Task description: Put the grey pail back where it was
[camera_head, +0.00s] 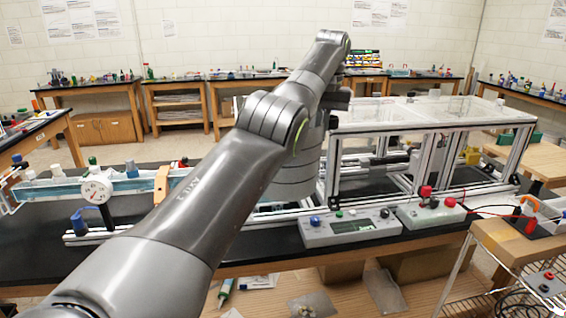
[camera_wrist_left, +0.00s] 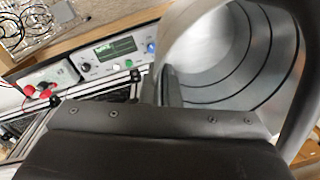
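The grey pail (camera_head: 298,172), banded with thin dark rings, shows partly behind my left arm in the head view, in front of the left end of the extrusion frame (camera_head: 430,130). In the left wrist view the pail (camera_wrist_left: 215,75) fills the upper right, close to the gripper, with a broad grey curved band around it. My left gripper (camera_head: 337,97) is at the pail's upper part and appears shut on it; the fingertips are mostly hidden. I cannot tell whether the pail's base touches the bench. My right gripper is not in view.
A grey meter box (camera_head: 350,228) and a second box with red knobs (camera_head: 430,213) stand at the black bench's front edge. A blue track with a gauge (camera_head: 97,190) lies to the left. A wire cart (camera_head: 520,245) stands at the right.

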